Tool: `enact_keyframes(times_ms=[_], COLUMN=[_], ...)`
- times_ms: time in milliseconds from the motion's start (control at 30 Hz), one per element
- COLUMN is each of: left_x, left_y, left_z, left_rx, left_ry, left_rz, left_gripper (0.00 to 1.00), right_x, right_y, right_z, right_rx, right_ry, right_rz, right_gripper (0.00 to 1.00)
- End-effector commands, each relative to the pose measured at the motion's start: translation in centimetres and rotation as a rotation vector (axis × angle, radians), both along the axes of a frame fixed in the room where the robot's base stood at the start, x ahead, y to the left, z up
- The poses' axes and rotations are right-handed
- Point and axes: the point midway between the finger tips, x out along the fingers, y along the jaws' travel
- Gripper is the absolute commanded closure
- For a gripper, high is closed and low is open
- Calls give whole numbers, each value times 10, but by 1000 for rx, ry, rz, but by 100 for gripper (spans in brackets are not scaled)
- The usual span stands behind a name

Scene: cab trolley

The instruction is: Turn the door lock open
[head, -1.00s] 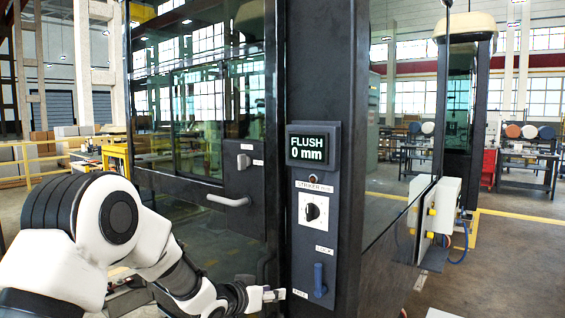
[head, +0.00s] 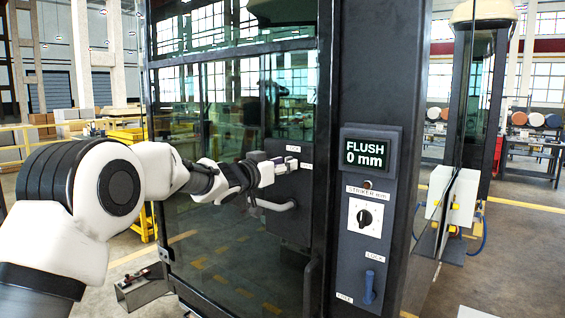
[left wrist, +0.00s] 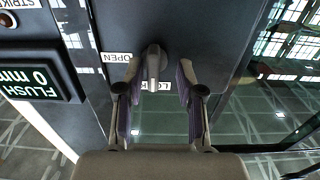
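The door lock is a small grey knob (left wrist: 153,65) on the dark lock plate (head: 288,225). In the left wrist view its lever points at the LOCK label (left wrist: 155,88), with the OPEN label (left wrist: 118,57) to its left. My left gripper (head: 289,165) is at the lock, above the door's grey handle (head: 276,206), and hides the knob in the head view. In the left wrist view the open fingers of this gripper (left wrist: 158,95) stand on either side of the lever, with gaps visible. My right gripper is not in view.
Right of the door, a dark post carries a FLUSH 0 mm display (head: 366,152), a striker dial (head: 366,216) and a blue lever (head: 369,287) pointing up. A dark vertical pull bar (head: 311,287) stands below the lock plate.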

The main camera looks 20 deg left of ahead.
Motion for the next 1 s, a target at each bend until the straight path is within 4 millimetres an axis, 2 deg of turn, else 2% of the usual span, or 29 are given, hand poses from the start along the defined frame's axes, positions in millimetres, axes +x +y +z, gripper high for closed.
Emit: enact_keyframes(times_ms=[67, 100, 200, 667, 1000], left_x=[0, 0, 0, -1, -1], left_y=[-1, -1, -1, -1, -2], left_z=[0, 0, 0, -1, -2], left_rx=[1, 1, 1, 34, 218], left_ry=[0, 0, 0, -11, -79], left_rz=[-1, -1, -1, -1, -1], left_gripper=[62, 70, 100, 100, 100], right_x=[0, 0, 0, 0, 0], right_y=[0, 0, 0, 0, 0], right_z=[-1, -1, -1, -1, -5], right_rx=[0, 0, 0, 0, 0], right_ry=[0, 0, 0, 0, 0], right_rz=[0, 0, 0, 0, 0], right_gripper=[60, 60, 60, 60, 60])
